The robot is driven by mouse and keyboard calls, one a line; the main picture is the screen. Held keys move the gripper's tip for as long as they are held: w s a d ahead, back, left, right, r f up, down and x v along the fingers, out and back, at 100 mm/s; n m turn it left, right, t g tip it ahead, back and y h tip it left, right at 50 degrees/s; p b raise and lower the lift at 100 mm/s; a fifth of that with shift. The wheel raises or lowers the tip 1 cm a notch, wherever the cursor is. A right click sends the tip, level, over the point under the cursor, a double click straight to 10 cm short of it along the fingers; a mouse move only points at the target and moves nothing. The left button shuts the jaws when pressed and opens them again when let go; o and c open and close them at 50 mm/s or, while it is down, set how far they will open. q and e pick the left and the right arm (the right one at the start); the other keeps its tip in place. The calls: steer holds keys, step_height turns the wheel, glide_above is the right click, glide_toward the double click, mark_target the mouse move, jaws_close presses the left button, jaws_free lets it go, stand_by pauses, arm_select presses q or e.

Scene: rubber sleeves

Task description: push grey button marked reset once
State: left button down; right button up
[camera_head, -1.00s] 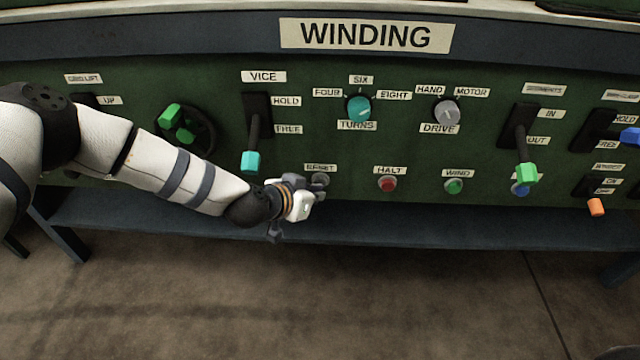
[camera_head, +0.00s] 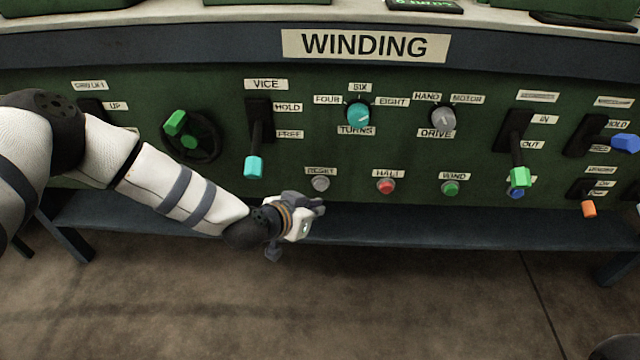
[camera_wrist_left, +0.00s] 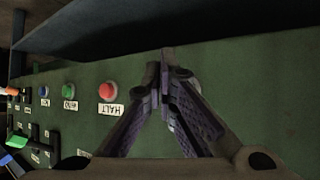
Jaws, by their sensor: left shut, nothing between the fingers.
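The grey reset button (camera_head: 320,183) sits on the green panel under its RESET label (camera_head: 321,171), in full view of the head camera. My left gripper (camera_head: 322,204) is shut and empty, with its fingertips just below the button and apart from it in the picture. In the left wrist view the shut fingers (camera_wrist_left: 163,65) meet in front of the green panel. The reset button does not show there and may be hidden by the fingers. My right gripper is not in view.
The red HALT button (camera_head: 386,186) and green WIND button (camera_head: 450,188) stand to the right in the same row. A cyan-tipped VICE lever (camera_head: 253,167) hangs to the upper left. A blue ledge (camera_head: 420,228) runs below the panel.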

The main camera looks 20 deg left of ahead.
arm_select(q)
steer(key=s, duration=0.1)
steer(key=s+p, duration=0.1)
steer(key=shift+s+d, duration=0.4)
stand_by(0.4)
